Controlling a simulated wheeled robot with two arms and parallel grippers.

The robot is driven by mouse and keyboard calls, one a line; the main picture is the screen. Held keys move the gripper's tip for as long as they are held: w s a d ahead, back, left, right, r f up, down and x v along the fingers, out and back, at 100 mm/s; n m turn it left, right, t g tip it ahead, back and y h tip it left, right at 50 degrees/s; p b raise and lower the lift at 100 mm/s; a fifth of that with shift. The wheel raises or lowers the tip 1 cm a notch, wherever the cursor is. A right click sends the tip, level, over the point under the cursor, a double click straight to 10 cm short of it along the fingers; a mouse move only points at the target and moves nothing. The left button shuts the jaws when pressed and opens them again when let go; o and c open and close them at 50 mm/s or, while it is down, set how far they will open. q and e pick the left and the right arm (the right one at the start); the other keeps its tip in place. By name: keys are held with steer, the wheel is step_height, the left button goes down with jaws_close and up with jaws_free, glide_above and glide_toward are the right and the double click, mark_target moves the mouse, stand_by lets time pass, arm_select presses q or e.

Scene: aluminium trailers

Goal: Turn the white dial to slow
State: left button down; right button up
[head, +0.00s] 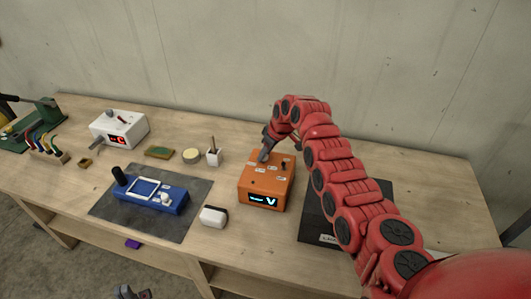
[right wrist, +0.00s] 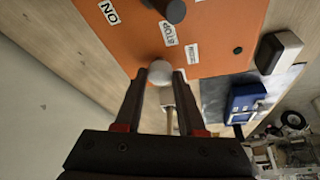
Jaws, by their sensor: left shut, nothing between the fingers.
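An orange box (head: 266,180) with small labels and a lit front display stands in the middle of the table. My right gripper (head: 264,155) reaches down to its far left part. In the right wrist view a pale round knob (right wrist: 159,70) shows between or just beyond the fingertips (right wrist: 159,78), against the orange face. I cannot tell whether the fingers press on it. Labels near it look like "NO" and "STOP". A blue device (head: 150,195) to the left also carries a white round knob (head: 165,198). My left gripper (head: 131,292) is shut and empty, low at the bottom edge.
The blue device stands on a dark mat (head: 103,205). A white eraser-like block (head: 213,216) lies between it and the orange box.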

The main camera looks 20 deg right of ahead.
jaws_close()
steer(key=shift+f+m+b, duration=0.15)
steer(key=shift+m+b, duration=0.25)
steer(key=shift+b, duration=0.1)
steer(key=m+h+b, duration=0.1)
steer(key=m+b, duration=0.1)
steer(key=m+h+b, duration=0.1)
steer(key=m+b, duration=0.1)
steer(key=b, duration=0.1)
steer(key=m+t+h+b, duration=0.1)
steer(key=m+b, duration=0.2)
steer(key=shift+s+a+f, duration=0.1)
steer(key=shift+a, duration=0.25)
steer(key=shift+a+r+m+g+h+b, duration=0.15)
steer(key=shift+m+h+b, duration=0.2)
steer(key=shift+m+b, duration=0.65)
steer(key=shift+d+r+m+g+h+b, duration=0.15)
steer(key=shift+m+h+b, duration=0.2)
steer(key=shift+m+b, duration=0.65)
steer(key=shift+f, duration=0.1)
